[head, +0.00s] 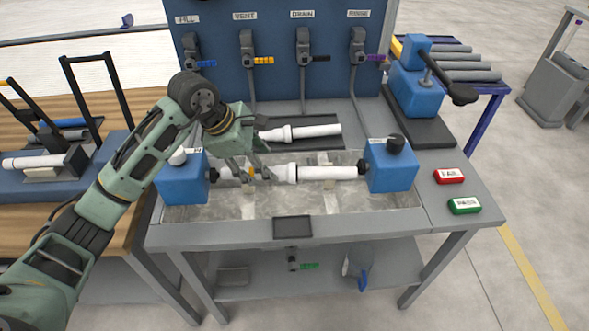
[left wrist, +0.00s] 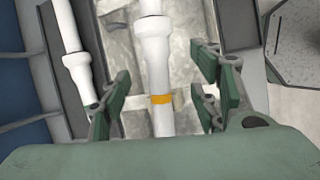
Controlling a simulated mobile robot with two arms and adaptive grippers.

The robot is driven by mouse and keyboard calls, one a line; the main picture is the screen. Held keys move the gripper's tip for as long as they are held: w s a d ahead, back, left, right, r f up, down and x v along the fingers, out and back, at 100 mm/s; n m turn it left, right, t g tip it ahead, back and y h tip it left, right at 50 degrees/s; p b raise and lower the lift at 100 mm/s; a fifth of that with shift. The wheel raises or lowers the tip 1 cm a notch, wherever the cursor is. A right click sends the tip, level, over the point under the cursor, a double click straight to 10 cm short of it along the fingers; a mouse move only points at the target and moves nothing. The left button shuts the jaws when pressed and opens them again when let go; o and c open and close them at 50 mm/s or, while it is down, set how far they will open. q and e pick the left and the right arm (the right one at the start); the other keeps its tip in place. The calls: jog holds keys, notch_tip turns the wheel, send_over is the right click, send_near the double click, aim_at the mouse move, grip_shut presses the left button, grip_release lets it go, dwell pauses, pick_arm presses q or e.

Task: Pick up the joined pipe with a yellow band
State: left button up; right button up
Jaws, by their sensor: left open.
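The joined white pipe (head: 328,173) lies level across the metal trough, between two blue end blocks. Its yellow band (left wrist: 161,99) shows in the left wrist view, below a thicker white collar (left wrist: 153,52). In the head view the band is mostly hidden by my gripper. My left gripper (head: 250,174) is over the left part of this pipe. In the left wrist view the gripper (left wrist: 160,88) is open, with fingers on both sides of the pipe near the band and visible gaps to it. My right gripper is not in view.
Blue blocks (head: 183,180) (head: 391,166) stand at the trough's (head: 300,205) ends. Another white pipe (head: 318,131) lies on a dark tray behind. Red (head: 449,176) and green (head: 464,205) blocks sit at right. A valve panel (head: 280,85) rises at the back.

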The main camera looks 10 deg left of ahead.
aim_at(271, 169)
pick_arm(q)
jog(key=shift+p+x, duration=0.35)
jog(key=shift+x, duration=0.6)
jog(key=x, duration=0.2)
jog(key=shift+w+d+f+p, duration=0.1)
jog(key=shift+w+f+p, duration=0.2)
jog(key=shift+w, duration=0.1)
jog(key=shift+w+d+f, duration=0.15)
jog(key=shift+f, duration=0.25)
jog(key=c, duration=1.4)
grip_shut()
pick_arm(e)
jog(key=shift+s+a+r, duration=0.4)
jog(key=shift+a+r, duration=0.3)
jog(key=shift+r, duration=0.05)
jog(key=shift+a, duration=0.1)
